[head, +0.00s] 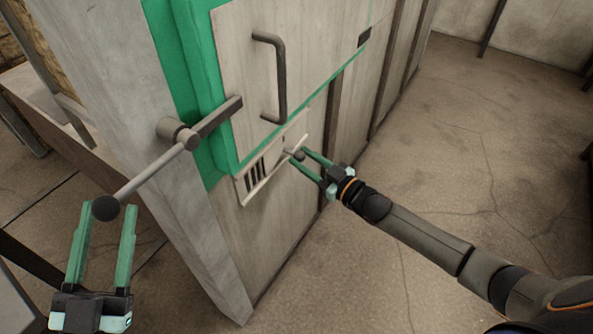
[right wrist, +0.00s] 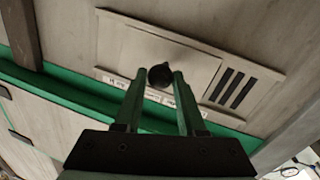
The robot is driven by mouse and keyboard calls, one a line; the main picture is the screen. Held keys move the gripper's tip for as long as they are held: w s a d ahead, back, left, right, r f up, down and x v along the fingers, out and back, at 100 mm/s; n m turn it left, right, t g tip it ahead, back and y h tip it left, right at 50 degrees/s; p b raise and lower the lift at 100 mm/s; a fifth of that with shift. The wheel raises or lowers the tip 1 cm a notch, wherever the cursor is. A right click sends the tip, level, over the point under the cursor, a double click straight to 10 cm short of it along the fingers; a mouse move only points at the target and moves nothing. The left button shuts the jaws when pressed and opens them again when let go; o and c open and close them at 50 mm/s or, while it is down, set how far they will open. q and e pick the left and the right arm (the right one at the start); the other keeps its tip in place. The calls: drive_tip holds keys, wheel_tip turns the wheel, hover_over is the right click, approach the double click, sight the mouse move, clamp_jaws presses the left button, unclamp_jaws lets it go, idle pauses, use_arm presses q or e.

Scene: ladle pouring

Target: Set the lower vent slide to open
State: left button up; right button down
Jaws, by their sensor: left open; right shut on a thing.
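The lower vent slide (head: 272,160) is a pale panel with dark slots at its left end, low on the cabinet face under the green-edged door. In the right wrist view the vent (right wrist: 205,62) shows three dark slots beside its sliding plate. My right gripper (head: 302,158) is shut on the slide's dark round knob (right wrist: 160,75), with a finger on each side of it. Part of the vent is hidden behind that gripper in the head view. My left gripper (head: 105,215) is open and empty at the lower left, near a lever's dark ball end (head: 106,208).
The cabinet door (head: 230,60) has a dark bar handle (head: 279,80) above the vent. A grey lever (head: 150,170) sticks out from the cabinet's left side toward my left gripper. Open concrete floor (head: 480,150) lies to the right.

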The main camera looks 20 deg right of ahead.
use_arm(q)
drive_tip(key=shift+d+r, duration=0.2)
drive_tip(key=shift+r, duration=0.15)
use_arm(e)
drive_tip(key=shift+w+d, duration=0.35)
drive_tip(key=shift+d, duration=0.25)
drive_tip(key=c, duration=0.5)
unclamp_jaws()
drive_tip(key=shift+a, duration=0.1)
drive_tip(key=shift+s, duration=0.1)
use_arm(q)
wheel_tip(320, 180, down, 18)
drive_tip(key=w+a+n+g+y+p, duration=0.1)
drive_tip(key=n+g+y+p, duration=0.2)
drive_tip(key=g, duration=0.3)
drive_tip(key=shift+w+r+n+g+y, duration=0.15)
drive_tip(key=shift+n+g+y, duration=0.25)
drive_tip(key=shift+y, duration=0.5)
use_arm(e)
drive_tip(key=v, duration=1.2)
drive_tip(key=shift+s, duration=0.2)
